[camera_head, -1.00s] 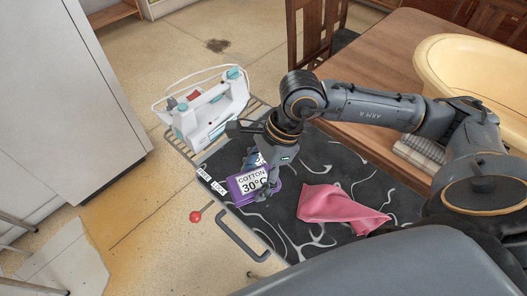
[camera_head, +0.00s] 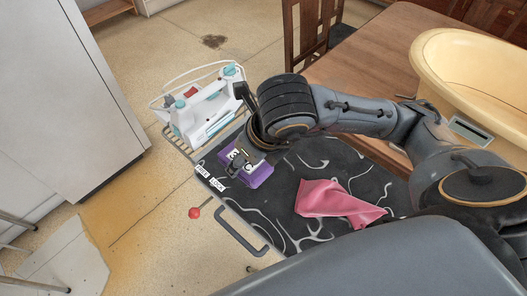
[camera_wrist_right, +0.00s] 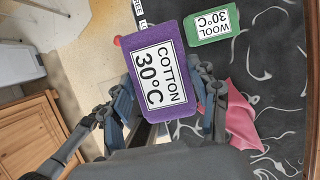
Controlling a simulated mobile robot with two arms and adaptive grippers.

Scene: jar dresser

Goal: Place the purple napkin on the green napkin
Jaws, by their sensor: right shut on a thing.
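The purple napkin, a folded block with a white "COTTON 30°C" label, is in my right gripper (camera_head: 243,165) over the far left part of the black patterned ironing board (camera_head: 285,218). In the head view the purple napkin (camera_head: 262,176) is partly covered by the gripper. In the right wrist view the purple napkin (camera_wrist_right: 160,70) lies between the two fingers, with its label facing the camera. The green napkin (camera_wrist_right: 211,26), labelled "WOOL 30°C", lies on the board beyond it, apart in the picture. My arm seems to hide it in the head view. My left gripper is out of view.
A white and teal iron (camera_head: 207,108) stands on the wire rack at the board's far end. A crumpled pink cloth (camera_head: 338,204) lies on the board nearer me. A wooden table with a yellow basin (camera_head: 470,80) is at the right.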

